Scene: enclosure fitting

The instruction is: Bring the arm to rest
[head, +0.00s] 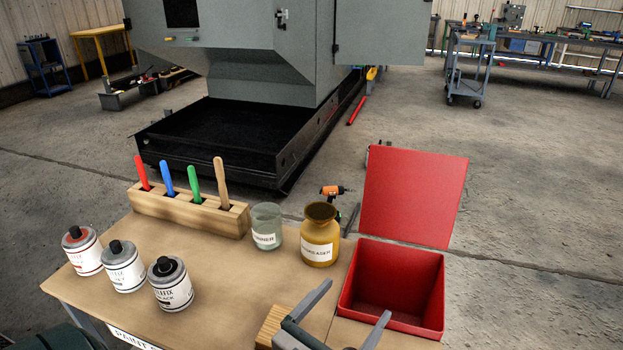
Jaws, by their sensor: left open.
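My left gripper (357,299) is at the bottom of the head view, over the front of the table (235,290). Its two grey fingers are apart with nothing between them, and they point towards the open red box. A wooden block (270,326) shows partly beside the left finger; the gripper hides the rest of it. My right gripper is not in view.
The red box (395,322) has its lid (413,195) raised. An amber degreaser jar (320,237), a glass thinner jar (267,228), a wooden rack (188,212) with coloured handles and white paint cans (122,268) stand on the table. The table's middle is clear.

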